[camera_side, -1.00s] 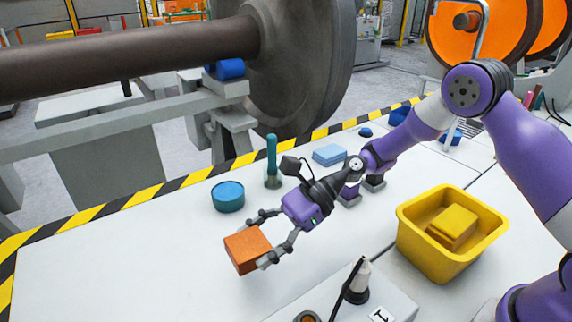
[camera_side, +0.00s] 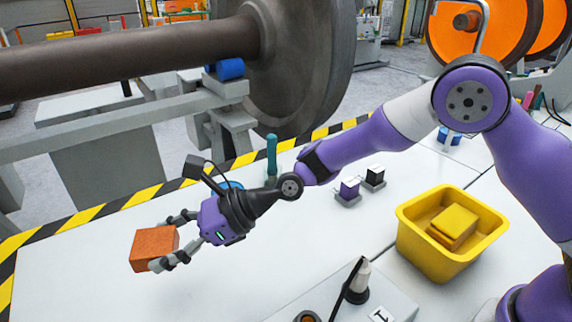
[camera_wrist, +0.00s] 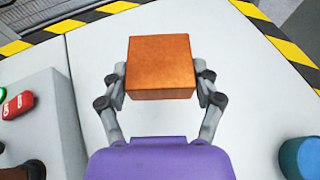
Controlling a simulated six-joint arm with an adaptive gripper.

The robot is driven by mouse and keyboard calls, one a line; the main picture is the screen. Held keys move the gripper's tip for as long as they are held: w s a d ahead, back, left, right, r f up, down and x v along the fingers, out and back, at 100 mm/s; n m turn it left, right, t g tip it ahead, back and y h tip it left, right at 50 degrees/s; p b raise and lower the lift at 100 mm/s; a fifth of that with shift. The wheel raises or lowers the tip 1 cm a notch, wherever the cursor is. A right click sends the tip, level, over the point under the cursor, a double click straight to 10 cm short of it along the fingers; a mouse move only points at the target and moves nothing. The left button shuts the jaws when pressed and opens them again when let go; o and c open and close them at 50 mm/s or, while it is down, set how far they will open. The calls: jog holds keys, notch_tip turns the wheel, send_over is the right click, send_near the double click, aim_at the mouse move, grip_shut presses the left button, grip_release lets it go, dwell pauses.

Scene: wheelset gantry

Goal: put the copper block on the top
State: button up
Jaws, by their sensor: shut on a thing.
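The copper block (camera_side: 154,247) is an orange-brown box at the left of the side view, held above the white table. My gripper (camera_side: 168,243) is shut on it, with one finger on each side. In the wrist view the copper block (camera_wrist: 160,66) sits between the two fingers of my gripper (camera_wrist: 161,88). The gap between block and table is hard to judge. Which thing "the top" means cannot be told from these frames.
A yellow bin (camera_side: 432,256) with yellow blocks (camera_side: 455,226) inside stands at the right. A blue round container (camera_wrist: 301,157) is at the wrist view's lower right. A control box with buttons (camera_wrist: 30,125) is at its left. The white table (camera_side: 85,285) is clear around the block.

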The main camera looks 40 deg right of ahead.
aim_at(185, 288)
notch_tip(185, 288, down, 9)
jog(key=shift+r, duration=0.1)
dwell(0.4)
jog(key=o, duration=1.4)
jog(key=shift+f, duration=0.2)
